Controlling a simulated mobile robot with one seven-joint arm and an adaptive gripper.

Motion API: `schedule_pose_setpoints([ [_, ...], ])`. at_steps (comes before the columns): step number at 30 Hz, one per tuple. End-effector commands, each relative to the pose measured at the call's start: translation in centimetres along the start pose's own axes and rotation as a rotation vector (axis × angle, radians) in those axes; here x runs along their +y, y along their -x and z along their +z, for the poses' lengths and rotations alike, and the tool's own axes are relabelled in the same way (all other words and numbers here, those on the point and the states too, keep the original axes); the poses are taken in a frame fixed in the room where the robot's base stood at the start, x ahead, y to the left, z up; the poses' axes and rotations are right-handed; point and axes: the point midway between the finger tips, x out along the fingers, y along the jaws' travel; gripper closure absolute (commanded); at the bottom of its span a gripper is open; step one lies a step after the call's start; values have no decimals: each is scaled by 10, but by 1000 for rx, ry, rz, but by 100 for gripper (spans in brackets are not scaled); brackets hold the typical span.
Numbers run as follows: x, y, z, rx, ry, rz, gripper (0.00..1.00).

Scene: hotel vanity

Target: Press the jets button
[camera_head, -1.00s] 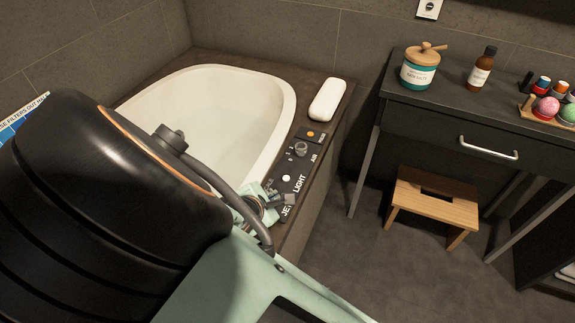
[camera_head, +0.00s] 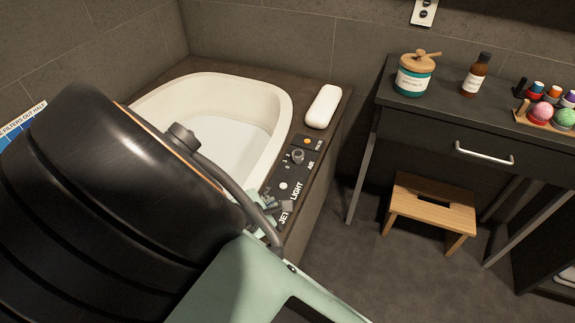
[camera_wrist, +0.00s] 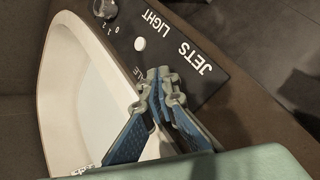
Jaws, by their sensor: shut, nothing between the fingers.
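The dark control panel (camera_head: 291,172) lies on the tub's right rim. It carries an orange-lit button (camera_head: 307,141), a knob (camera_head: 297,156) and a white button (camera_head: 283,186) beside LIGHT. In the wrist view, the white light button (camera_wrist: 140,44) and the JETS lettering (camera_wrist: 194,58) are clear. No button shows beside JETS; my gripper covers that spot. My gripper (camera_wrist: 159,74) is shut and empty, its fingertips together over the panel next to the JETS label. Whether the tips touch the panel I cannot tell. In the head view my arm hides most of my gripper (camera_head: 277,206).
The white tub (camera_head: 275,90) is left of the panel. A white pillow (camera_head: 323,107) lies on the rim behind it. A dark vanity (camera_head: 420,135) with a jar, bottle and colored balls stands right, a wooden stool (camera_head: 432,207) below. Floor between is clear.

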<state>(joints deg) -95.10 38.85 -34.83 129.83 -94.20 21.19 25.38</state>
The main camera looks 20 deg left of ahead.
Motion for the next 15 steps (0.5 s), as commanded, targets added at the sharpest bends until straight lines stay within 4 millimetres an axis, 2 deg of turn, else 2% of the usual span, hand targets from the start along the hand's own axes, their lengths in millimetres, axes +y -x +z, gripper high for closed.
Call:
schedule_pose_setpoints([
  [3,4,6,4,0,1,0,100],
  [15,5,7,5,-1,1,1,100],
])
